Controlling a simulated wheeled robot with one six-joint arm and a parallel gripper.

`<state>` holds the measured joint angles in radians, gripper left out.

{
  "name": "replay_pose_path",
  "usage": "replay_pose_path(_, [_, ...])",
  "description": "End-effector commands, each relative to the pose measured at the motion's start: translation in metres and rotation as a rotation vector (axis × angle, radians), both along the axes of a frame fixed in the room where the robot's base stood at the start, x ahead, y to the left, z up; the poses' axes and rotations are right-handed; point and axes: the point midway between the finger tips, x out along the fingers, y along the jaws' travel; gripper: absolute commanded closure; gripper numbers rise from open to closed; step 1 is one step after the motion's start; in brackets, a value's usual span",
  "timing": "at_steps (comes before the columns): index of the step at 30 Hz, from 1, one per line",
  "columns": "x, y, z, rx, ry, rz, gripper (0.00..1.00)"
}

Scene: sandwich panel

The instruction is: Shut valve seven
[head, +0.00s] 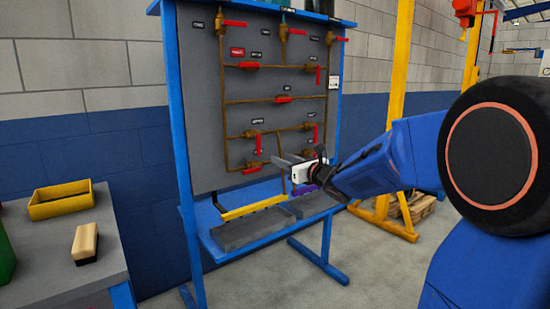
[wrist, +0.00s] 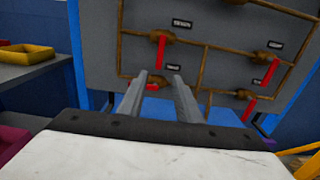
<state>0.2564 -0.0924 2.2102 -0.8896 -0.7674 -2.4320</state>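A grey upright panel (head: 200,100) in a blue frame carries brown pipes and several valves with red handles. Their small black labels are too blurred to tell which is seven. In the wrist view, an upper-left valve (wrist: 160,38) has its handle hanging down across the horizontal pipe. A lower valve (wrist: 150,86) has its handle lying sideways, partly behind my fingers. Two more valves with slanting handles are at right (wrist: 264,58) and lower right (wrist: 243,95). My gripper (wrist: 159,77) is open and empty in front of the lower valves; it also shows in the head view (head: 278,157).
Below the panel is a blue shelf (head: 215,252) with grey trays and a yellow bar (head: 252,207). A workbench (head: 50,270) at left holds a yellow bin (head: 62,200) and a brush-like block (head: 85,243). A yellow post (head: 397,70) stands at right.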

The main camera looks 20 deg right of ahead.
Motion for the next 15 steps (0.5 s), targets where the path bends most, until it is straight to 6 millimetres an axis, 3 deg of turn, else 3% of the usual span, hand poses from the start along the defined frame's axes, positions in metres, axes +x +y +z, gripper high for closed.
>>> replay_pose_path(6, [-0.018,-0.006,0.0,0.0,0.0,-0.001,0.69])
replay_pose_path(15, [-0.02,-0.006,0.0,0.001,0.001,0.0,0.69])
